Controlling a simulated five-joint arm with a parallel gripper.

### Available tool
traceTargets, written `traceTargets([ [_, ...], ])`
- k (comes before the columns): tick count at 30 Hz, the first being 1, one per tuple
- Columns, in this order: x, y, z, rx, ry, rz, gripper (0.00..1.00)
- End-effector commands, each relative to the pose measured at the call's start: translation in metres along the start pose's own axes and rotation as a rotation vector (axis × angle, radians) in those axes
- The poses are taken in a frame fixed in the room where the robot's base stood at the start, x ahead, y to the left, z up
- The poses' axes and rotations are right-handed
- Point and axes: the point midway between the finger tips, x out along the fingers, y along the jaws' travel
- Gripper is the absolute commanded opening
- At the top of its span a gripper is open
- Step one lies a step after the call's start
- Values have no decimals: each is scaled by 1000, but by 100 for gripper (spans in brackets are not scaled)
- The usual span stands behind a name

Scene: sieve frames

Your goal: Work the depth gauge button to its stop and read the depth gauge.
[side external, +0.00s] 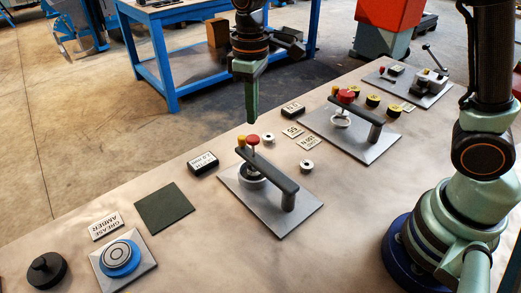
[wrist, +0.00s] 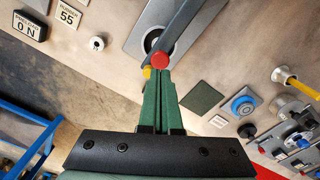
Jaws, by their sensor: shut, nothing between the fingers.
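In the side view my gripper (side external: 251,118) is shut and empty, pointing down just above a red-capped button (side external: 253,140). A smaller yellow-capped button (side external: 241,142) stands beside it; both are on a grey plate (side external: 292,221) with a dark bar handle (side external: 268,170). In the wrist view the shut fingertips (wrist: 159,76) appear close to the red cap (wrist: 160,61) and yellow cap (wrist: 147,72); I cannot tell if they touch. A black display box (side external: 203,164) left of the plate has small print, seemingly in mm; its number is not legible.
A similar plate with red and yellow caps (side external: 347,95) stands behind to the right. A second display box (wrist: 29,26) shows "0 N". A green mat (side external: 164,207), a blue round button (side external: 120,257) and a black knob (side external: 46,271) lie toward the front left.

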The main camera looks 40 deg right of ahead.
Motion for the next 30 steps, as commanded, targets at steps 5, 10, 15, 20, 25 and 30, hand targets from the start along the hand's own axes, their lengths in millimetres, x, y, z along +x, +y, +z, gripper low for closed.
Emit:
traceTargets([
  [5, -3, 0, 0, 0, 1, 0, 0],
  [10, -18, 0, 0, 0, 3, 1, 0],
  [15, -32, 0, 0, 0, 2, 0, 0],
  [20, -40, 0, 0, 0, 0, 0, 0],
  [25, -40, 0, 0, 0, 0, 0, 0],
  [30, -42, 1, 2, 6, 5, 1, 0],
])
